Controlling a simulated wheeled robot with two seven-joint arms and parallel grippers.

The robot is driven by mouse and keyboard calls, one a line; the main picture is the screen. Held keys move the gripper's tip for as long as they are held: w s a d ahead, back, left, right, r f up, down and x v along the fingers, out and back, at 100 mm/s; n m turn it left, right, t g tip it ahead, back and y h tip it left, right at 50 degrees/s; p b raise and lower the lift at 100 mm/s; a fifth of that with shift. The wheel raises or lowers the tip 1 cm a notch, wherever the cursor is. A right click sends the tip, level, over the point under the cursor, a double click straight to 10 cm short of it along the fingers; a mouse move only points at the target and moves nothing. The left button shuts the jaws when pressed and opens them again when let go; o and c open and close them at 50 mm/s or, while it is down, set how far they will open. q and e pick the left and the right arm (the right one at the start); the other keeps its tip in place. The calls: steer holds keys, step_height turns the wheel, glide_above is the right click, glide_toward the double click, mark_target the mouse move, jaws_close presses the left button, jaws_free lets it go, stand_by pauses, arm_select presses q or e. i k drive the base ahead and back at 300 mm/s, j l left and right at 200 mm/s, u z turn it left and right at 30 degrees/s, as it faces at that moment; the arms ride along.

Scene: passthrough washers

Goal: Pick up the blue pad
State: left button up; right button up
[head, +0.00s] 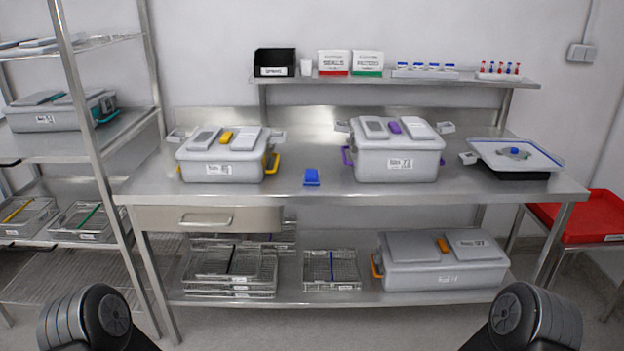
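A small blue pad (312,177) sits on the steel table (320,198), between two grey lidded boxes and near the table's front edge. It looks like a small block with a raised back part. Nothing touches it. Only dark rounded links of my two arms show at the bottom left and bottom right corners. Neither gripper is in the view, so I cannot see whether they are open or shut.
A grey box with yellow latches (222,170) stands left of the pad, a purple-latched one (398,164) right. A tray with a blue item (540,158) lies further right. A shelf (430,80) runs above. Bare tabletop surrounds the pad.

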mark_target(311, 178)
steer(key=i+u, duration=0.45)
steer(key=i, duration=0.45)
